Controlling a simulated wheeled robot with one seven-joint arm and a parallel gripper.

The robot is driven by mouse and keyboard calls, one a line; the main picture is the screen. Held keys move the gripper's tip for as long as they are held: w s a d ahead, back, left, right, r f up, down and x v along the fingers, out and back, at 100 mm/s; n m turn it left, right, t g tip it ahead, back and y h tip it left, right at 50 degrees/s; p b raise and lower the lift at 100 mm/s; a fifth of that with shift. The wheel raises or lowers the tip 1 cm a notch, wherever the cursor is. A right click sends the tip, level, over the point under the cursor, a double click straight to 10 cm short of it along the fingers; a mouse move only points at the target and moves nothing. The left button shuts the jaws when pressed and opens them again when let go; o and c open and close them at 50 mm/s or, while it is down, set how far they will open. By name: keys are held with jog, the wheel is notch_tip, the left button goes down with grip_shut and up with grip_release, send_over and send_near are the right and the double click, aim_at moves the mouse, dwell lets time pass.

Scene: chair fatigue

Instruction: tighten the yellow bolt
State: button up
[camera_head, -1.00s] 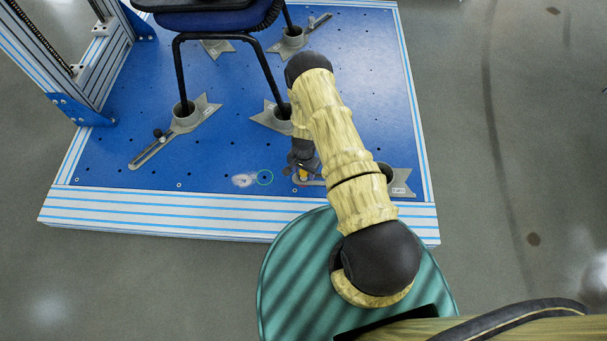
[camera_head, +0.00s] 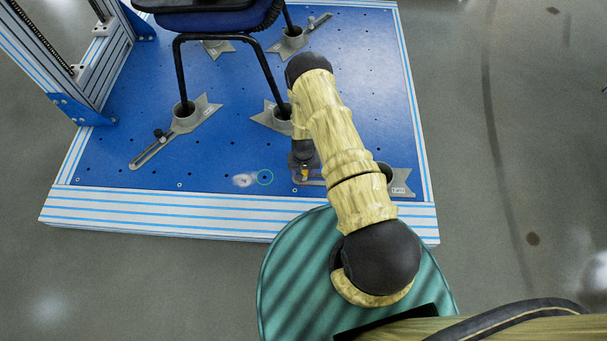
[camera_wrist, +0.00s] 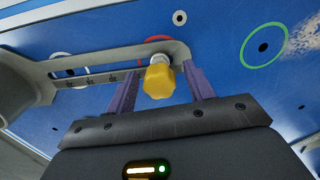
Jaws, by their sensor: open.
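The yellow bolt (camera_wrist: 159,79) shows in the wrist view, standing at the end of a slotted grey clamp bracket (camera_wrist: 103,64). My gripper (camera_wrist: 159,84) is open, with one purple finger on each side of the bolt. In the head view the bolt (camera_head: 304,175) is a small yellow spot just below my gripper (camera_head: 304,166), partly hidden by my arm. The bracket (camera_head: 399,181) shows to the right of my arm there, its middle part hidden.
The blue platform (camera_head: 225,160) has several holes, a green circle and a white-blue striped edge (camera_head: 150,213). A chair (camera_head: 210,20) stands on it, its black legs in grey brackets (camera_head: 186,118). A metal frame (camera_head: 75,60) rises at the left. Bare platform lies left of my gripper.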

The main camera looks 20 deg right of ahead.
jog(key=n, duration=0.4)
jog(key=shift+c, duration=0.4)
jog(key=c, duration=0.9)
jog(key=m, duration=0.4)
